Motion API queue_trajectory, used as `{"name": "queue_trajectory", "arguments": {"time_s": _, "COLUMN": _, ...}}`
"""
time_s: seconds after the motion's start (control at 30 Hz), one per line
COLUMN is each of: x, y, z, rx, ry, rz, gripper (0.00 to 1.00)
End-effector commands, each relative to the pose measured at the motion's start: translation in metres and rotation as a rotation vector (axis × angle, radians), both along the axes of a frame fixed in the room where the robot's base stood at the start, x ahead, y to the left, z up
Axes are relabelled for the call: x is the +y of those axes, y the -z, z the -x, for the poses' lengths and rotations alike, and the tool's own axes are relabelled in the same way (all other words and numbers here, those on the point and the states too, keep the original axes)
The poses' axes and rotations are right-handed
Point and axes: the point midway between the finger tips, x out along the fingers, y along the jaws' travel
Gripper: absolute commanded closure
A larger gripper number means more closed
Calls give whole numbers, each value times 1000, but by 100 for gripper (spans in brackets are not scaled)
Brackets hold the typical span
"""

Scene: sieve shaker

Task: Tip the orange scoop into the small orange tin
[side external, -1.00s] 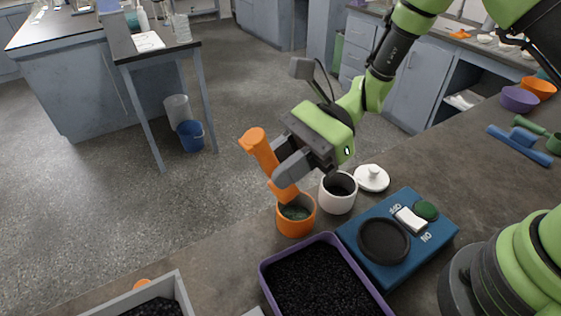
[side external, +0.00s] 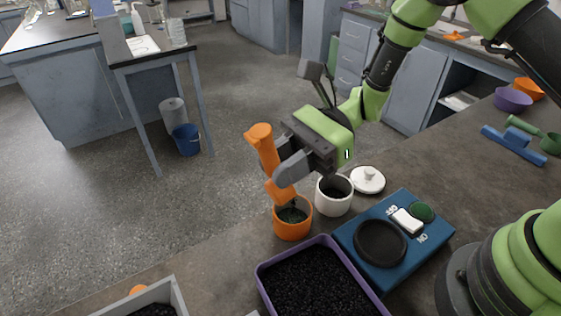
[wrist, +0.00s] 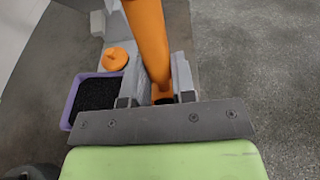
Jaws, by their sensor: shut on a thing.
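My gripper (side external: 284,174) is shut on the orange scoop (side external: 262,150). The scoop's handle sticks up steeply, leaning a little left in the side view, and its lower end is just over the small orange tin's mouth. I cannot tell whether the scoop touches the rim. The small orange tin (side external: 293,230) stands upright and open on the bench, with dark greenish material inside.
An open white jar (side external: 333,204) stands right beside the tin, with its white lid (side external: 368,180) behind. A blue balance (side external: 418,243) and a purple tray of black grains (side external: 263,285) are close by. A grey bin (side external: 178,290) sits near the bench edge.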

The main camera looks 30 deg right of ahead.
Motion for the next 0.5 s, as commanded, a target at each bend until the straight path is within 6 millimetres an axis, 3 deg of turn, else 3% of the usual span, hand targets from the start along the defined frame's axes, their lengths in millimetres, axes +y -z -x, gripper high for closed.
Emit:
{"name": "queue_trajectory", "arguments": {"time_s": 0.37, "x": -1, "y": 0, "z": 0, "rx": 1, "ry": 0, "rz": -7, "gripper": 94}}
{"name": "queue_trajectory", "arguments": {"time_s": 0.5, "x": -6, "y": 0, "z": 0, "rx": 9, "ry": 1, "rz": -82, "gripper": 94}}
